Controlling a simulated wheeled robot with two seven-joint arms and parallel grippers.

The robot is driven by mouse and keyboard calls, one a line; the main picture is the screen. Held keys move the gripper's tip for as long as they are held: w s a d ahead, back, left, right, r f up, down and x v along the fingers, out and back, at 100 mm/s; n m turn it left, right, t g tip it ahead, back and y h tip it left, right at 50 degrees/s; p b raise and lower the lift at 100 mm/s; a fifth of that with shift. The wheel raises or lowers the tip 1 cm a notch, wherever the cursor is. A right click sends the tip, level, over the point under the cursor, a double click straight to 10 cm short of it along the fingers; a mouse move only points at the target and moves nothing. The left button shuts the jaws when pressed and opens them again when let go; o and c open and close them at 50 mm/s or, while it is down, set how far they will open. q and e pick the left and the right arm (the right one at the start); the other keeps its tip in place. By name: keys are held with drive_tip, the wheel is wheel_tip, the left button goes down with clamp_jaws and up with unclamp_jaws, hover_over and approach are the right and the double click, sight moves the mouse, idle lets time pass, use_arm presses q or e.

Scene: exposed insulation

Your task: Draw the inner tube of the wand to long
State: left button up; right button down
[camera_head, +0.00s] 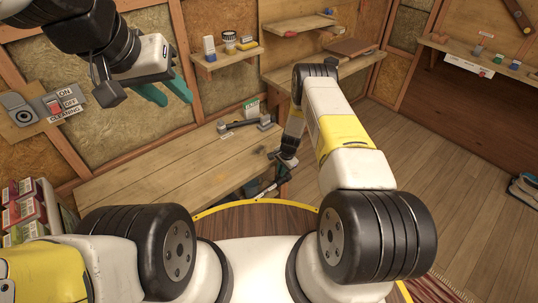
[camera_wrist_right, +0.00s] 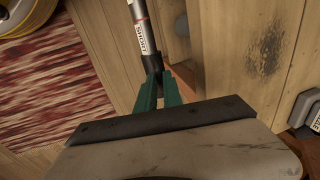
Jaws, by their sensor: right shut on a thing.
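The wand (camera_wrist_right: 141,28) shows in the right wrist view as a silver tube with a red band and a label reading SHORT, with a dark section below it. My right gripper (camera_wrist_right: 159,88) has its green fingers closed around the dark section. In the head view my right gripper (camera_head: 277,180) is small and partly hidden at the front edge of the bench, so the wand is hard to make out there. My left gripper (camera_head: 166,92) is raised at the upper left, its green fingers apart and empty.
A wooden bench (camera_head: 165,165) stands ahead, with a dark-handled fitting (camera_head: 245,125) at its back. Boxes (camera_head: 25,210) stand at the lower left. Open floor (camera_head: 440,170) lies to the right.

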drive_tip(key=shift+w+d, duration=0.55)
drive_tip(key=shift+d, duration=0.25)
drive_tip(key=c, duration=1.5)
unclamp_jaws()
drive_tip(key=shift+r, duration=0.1)
drive_tip(key=r, duration=0.2)
drive_tip(key=s+r, duration=0.1)
drive_tip(key=r, duration=0.4)
drive_tip(key=shift+s+d+r, duration=0.15)
drive_tip(key=shift+d+r, duration=0.1)
drive_tip(key=shift+d, duration=0.15)
